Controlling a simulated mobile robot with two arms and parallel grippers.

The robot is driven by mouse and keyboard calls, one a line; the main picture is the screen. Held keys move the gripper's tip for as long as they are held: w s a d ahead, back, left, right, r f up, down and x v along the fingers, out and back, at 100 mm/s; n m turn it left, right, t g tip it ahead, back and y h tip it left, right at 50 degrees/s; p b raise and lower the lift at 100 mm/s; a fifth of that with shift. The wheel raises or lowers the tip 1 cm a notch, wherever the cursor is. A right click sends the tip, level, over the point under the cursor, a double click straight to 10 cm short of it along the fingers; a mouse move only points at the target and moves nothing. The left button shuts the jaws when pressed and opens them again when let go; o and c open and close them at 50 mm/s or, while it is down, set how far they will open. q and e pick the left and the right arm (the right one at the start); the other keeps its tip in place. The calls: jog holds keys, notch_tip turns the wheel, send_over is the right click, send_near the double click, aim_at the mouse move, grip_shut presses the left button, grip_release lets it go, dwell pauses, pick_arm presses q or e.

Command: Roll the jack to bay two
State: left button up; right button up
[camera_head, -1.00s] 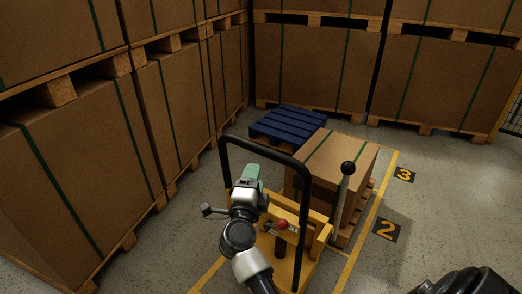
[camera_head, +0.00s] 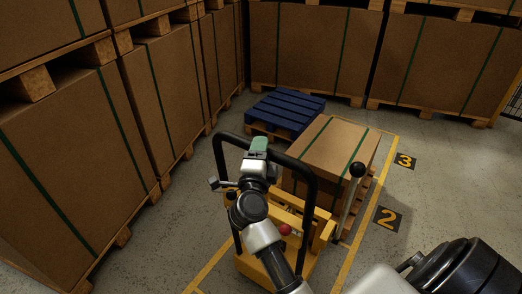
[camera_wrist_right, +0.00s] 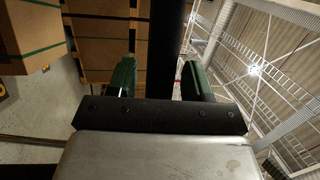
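The yellow jack (camera_head: 325,236) stands on the floor with its black hoop handle (camera_head: 312,205) towards me. It has a red knob (camera_head: 285,229) and, at its right, a lever with a black ball top (camera_head: 357,171). A strapped box (camera_head: 332,150) on a wooden pallet is just beyond it. My right gripper (camera_head: 259,146) is at the handle's top bar. In the right wrist view the gripper's green fingers (camera_wrist_right: 158,80) are apart, with a black bar between them and a gap visible on the left. My left gripper is out of view.
Yellow floor lines run beside the jack. Floor plates marked 2 (camera_head: 388,217) and 3 (camera_head: 405,160) lie to the right. A blue pallet (camera_head: 287,110) lies beyond the box. Stacked boxes (camera_head: 75,150) wall off the left and back. The floor at right is clear.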

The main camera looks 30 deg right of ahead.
grip_shut()
jog(key=shift+w+d+r+p, duration=0.1)
jog(key=shift+d+r+p, duration=0.25)
jog(key=shift+p, duration=0.5)
jog(key=shift+w+d, duration=0.1)
jog(key=shift+d, duration=0.15)
jog(key=shift+w+d+f, duration=0.25)
jog(key=shift+d+f, duration=0.15)
jog(key=shift+f, duration=0.05)
jog(key=shift+c, duration=0.6)
grip_release()
jog(key=shift+o, duration=1.4)
jog(key=shift+s+a+r, duration=0.15)
jog(key=shift+a, duration=0.1)
